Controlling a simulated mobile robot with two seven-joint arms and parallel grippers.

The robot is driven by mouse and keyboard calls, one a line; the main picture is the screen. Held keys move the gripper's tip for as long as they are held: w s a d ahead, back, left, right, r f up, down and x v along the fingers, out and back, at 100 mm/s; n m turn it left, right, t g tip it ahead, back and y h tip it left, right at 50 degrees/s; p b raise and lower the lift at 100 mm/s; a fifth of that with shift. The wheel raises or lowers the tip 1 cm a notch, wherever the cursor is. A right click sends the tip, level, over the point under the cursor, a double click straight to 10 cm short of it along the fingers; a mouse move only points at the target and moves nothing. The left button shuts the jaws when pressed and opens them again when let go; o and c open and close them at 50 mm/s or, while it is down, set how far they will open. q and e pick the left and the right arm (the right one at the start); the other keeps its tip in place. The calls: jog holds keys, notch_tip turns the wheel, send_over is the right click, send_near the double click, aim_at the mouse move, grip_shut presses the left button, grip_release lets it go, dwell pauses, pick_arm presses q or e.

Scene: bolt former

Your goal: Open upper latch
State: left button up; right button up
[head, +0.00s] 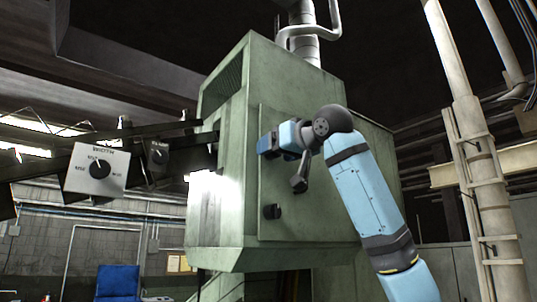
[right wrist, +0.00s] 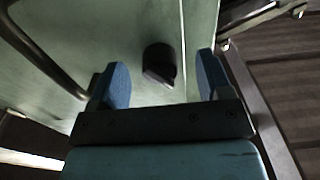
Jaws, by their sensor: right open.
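The upper latch (right wrist: 159,63) is a dark round knob with a flat grip on the pale green door (right wrist: 105,35). In the right wrist view it shows between the two blue fingers of my right gripper (right wrist: 163,72), with a gap on either side. The gripper is open and empty; I cannot tell how far the fingertips are from the door. In the head view my right gripper (head: 268,144) is at the upper part of the door (head: 285,228) and hides the upper latch. A lower dark latch (head: 272,211) shows below it. My left gripper is not in view.
A dark bar handle (right wrist: 42,55) is left of the gripper in the wrist view. The green machine cabinet (head: 222,125) fills the middle of the head view. A control box with a dial (head: 96,171) hangs at left. Pipes (head: 470,130) stand at right.

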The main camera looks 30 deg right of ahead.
jog(key=shift+s, duration=0.15)
jog(key=c, duration=0.5)
grip_shut()
jog(key=m+b, duration=0.2)
jog(key=m, duration=0.5)
jog(key=shift+m+b, duration=0.4)
jog(key=shift+o, duration=0.2)
grip_release()
jog(key=o, duration=0.5)
jog(key=shift+c, duration=0.2)
jog(key=s+b, duration=0.3)
jog(key=s, duration=0.5)
jog(key=shift+d, duration=0.35)
